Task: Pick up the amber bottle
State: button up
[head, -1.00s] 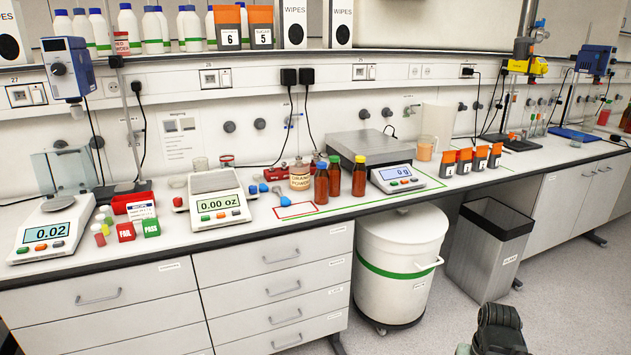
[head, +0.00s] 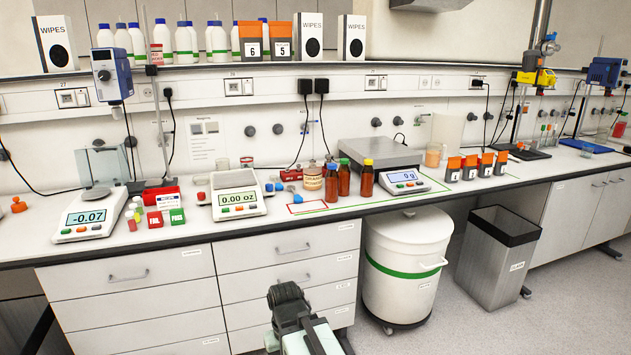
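Three amber bottles stand upright close together on the white bench, left of the silver balance. One has a blue cap (head: 332,186), one a green cap (head: 343,178) and one a yellow cap (head: 367,180). The blue-capped one partly overlaps the green-capped one in the head view. A dark and pale part of my arm shows at the bottom middle, in front of the drawers and well below the bottles. No gripper fingers can be made out, and nothing of mine touches the bottles.
A cream labelled jar (head: 313,178) stands just left of the bottles. A silver balance (head: 380,154) stands to the right, with its display (head: 404,181) in front. A white lidded bin (head: 407,265) and a grey waste bin (head: 497,255) stand below. Open floor lies in front.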

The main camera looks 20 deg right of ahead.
aim_at(344, 171)
jog(key=u, duration=0.1)
jog(key=i, duration=1)
jog(key=z, duration=0.05)
